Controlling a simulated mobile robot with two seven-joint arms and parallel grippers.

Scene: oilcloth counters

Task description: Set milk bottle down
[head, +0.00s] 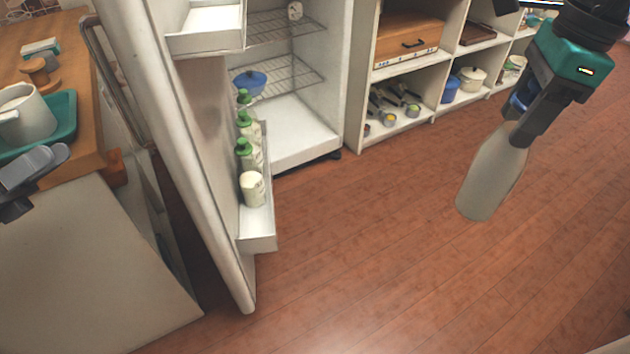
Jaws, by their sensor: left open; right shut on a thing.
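A white milk bottle (492,180) hangs upright, a little tilted, over the wooden floor at the right. My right gripper (522,122) is shut on the bottle's neck, which its fingers partly cover. My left gripper (32,178) is open and empty at the left edge, in front of the wooden counter. The fridge door (180,150) stands open. Its lower door shelf (262,222) holds several green-capped bottles (245,150) and a white container (252,189).
The open fridge (303,130) has wire racks with a blue bowl (250,82). A white shelf unit (436,78) with pans and pots stands at the back. A teal tray (62,125) with a white mug (27,115) sits on the left counter. The floor between is clear.

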